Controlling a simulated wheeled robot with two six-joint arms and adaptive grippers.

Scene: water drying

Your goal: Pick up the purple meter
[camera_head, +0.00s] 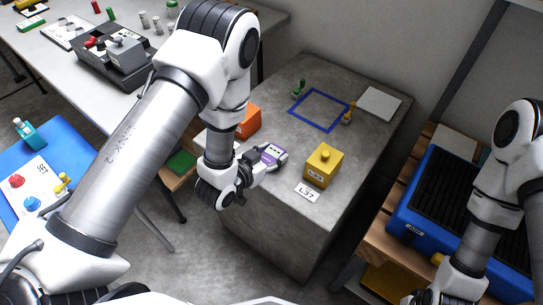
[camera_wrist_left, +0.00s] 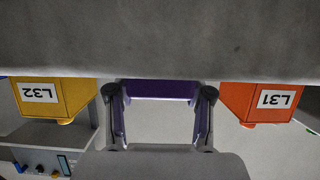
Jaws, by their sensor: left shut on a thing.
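The purple meter (camera_head: 272,154), with a pale face, is near the left edge of the grey concrete block (camera_head: 285,215), between the orange box (camera_head: 249,124) and the yellow box (camera_head: 323,166). My left gripper (camera_head: 258,165) is shut on the meter from its near left side. In the left wrist view the meter's purple body (camera_wrist_left: 160,90) spans between the two fingers (camera_wrist_left: 160,112), with purple along their inner sides. I cannot tell whether the meter touches the block.
A blue square outline, small green and brass pieces and a grey plate (camera_head: 380,103) are farther back on the block. A white label card (camera_head: 307,192) lies before the yellow box. A blue crate (camera_head: 420,205) stands right, on a wooden rack. A cluttered table is at upper left.

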